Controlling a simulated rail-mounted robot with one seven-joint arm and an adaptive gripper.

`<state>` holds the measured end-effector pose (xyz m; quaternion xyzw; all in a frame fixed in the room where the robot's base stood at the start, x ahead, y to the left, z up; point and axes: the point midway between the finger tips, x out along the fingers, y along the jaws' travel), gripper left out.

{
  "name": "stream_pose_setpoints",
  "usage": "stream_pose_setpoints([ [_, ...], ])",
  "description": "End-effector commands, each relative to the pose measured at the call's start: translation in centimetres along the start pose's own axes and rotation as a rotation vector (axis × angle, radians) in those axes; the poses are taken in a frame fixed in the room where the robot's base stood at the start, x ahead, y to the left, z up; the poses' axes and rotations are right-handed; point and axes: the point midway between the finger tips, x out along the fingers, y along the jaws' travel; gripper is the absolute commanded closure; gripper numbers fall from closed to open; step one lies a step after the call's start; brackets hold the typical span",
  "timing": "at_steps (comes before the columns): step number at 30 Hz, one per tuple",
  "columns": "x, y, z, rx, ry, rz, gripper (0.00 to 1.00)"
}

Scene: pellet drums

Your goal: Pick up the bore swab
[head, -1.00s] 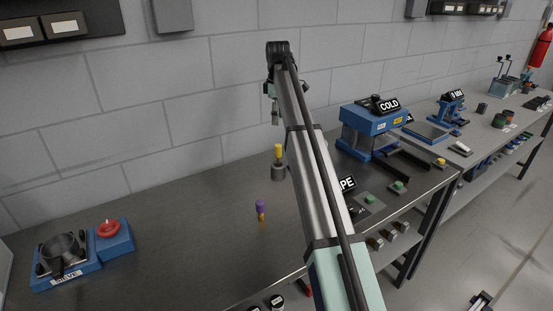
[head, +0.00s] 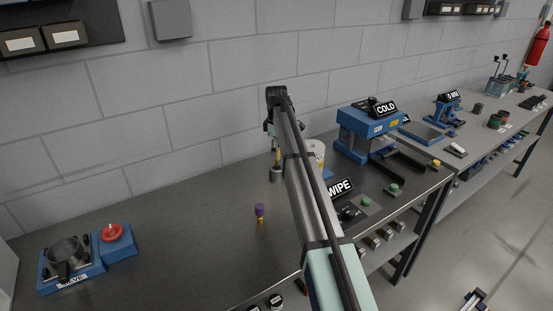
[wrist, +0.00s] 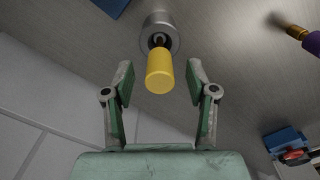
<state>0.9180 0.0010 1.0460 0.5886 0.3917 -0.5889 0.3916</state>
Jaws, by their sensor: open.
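The bore swab appears to be the piece with the yellow handle (wrist: 160,72), standing upright in a grey metal holder (wrist: 160,30). In the head view its yellow handle (head: 277,158) is partly hidden by my gripper, above the holder (head: 276,175) on the bench. My gripper (wrist: 159,78) is open, with one finger on each side of the yellow handle's end. Gaps show between the fingers and the handle. The swab's lower part is hidden inside the holder.
A purple-topped piece with a brass-coloured lower end (head: 260,212) stands nearby on the bench. A blue sieve unit (head: 70,270) is at the left. A WIPE sign (head: 341,188) and a blue COLD press (head: 368,130) are at the right. The wall is close behind.

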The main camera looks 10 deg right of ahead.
Motion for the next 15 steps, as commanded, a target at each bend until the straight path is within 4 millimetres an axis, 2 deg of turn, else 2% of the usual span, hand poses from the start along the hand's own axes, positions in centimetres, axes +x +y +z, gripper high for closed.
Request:
stream_pose_setpoints([
  [6, 2.3, -0.1, 0.1, 0.0, 0.0, -0.001, 0.43],
  [13, 2.6, 0.0, 0.0, 0.0, 0.0, 0.001, 0.43],
  [14, 2.6, 0.0, 0.0, 0.0, 0.0, 0.001, 0.5],
  [15, 2.6, 0.0, 0.0, 0.0, 0.0, 0.001, 0.64],
])
